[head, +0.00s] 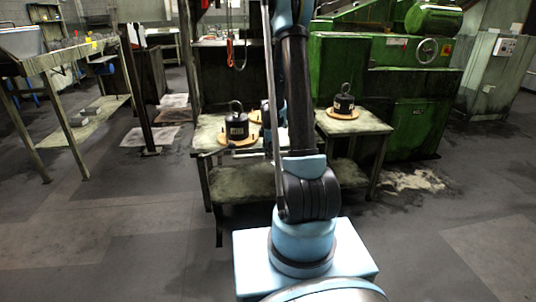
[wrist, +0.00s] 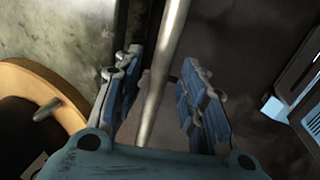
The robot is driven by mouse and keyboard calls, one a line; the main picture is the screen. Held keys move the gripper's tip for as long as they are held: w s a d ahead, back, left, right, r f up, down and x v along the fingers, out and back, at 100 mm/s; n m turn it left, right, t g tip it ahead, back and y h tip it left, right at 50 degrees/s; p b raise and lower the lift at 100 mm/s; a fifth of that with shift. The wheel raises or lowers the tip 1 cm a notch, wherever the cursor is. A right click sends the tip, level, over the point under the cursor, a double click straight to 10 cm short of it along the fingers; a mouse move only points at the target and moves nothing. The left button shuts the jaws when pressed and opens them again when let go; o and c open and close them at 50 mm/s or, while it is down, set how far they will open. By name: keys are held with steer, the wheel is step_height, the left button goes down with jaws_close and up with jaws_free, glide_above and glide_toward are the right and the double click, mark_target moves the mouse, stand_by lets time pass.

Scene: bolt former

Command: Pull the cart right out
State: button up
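The cart (head: 372,126), a worn, pale-topped metal table with legs and a lower shelf (head: 238,186), stands mid-picture in the head view. My arm hides its middle. Two black weights with ring handles, left (head: 237,128) and right (head: 344,103), sit on round wooden discs on its top. My gripper is mostly hidden behind my arm there. In the wrist view my gripper (wrist: 160,62) is open, its blue-padded fingers on either side of a pale metal bar (wrist: 155,95), with gaps visible. A wooden disc (wrist: 30,73) lies close on the left.
A green machine (head: 390,75) stands right behind the cart. A long workbench (head: 50,60) stands at the left and a grey cabinet (head: 490,70) at the far right. A dark post (head: 139,90) stands left of the cart. Floor in front at left and right is clear.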

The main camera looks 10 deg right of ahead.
step_height(320, 180, up, 11)
steer(key=s, duration=0.2)
stand_by(0.5)
steer(key=shift+s, duration=0.1)
steer(key=s+r+m, duration=0.4)
steer(key=s+r, duration=0.1)
steer(key=s, duration=0.5)
steer(key=s+r+m, duration=0.4)
steer(key=s, duration=0.6)
steer(key=s+f+m, duration=0.2)
steer(key=s+m, duration=0.3)
steer(key=s, duration=0.5)
steer(key=s+f+m, duration=0.3)
steer(key=s+m, duration=0.1)
steer(key=s, duration=0.5)
steer(key=shift+s+m, duration=0.35)
steer(key=shift+m, duration=0.05)
